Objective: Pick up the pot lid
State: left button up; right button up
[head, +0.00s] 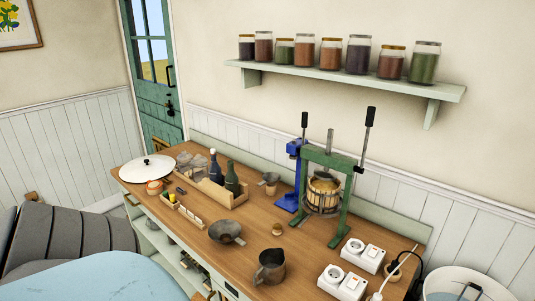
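The pot lid (134,171) is a white, round, shallow disc with a small black knob on top. It lies knob up at the far left end of the wooden counter (290,248), close to the counter's left edge. Neither of my grippers shows in the head view, so I cannot see how they stand relative to the lid.
Beside the lid are a small orange-brown item (154,187) and a wooden crate (214,194) with dark bottles. A green press (323,190), a metal funnel (226,232) and a jug (270,268) stand farther right. A grey ribbed seat (70,232) is at left.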

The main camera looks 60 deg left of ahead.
aim_at(145, 168)
jog(key=u, duration=2.65)
jog(key=z, duration=2.55)
jog(key=k+j, duration=0.1)
jog(key=j, duration=0.2)
jog(key=k+j, duration=0.15)
jog(key=j, duration=0.2)
jog(key=k+j, duration=0.1)
jog(key=j, duration=0.2)
jog(key=k+j, duration=0.1)
jog(key=j, duration=0.55)
jog(key=k+j, duration=0.15)
jog(key=j, duration=0.6)
jog(key=k+z, duration=0.05)
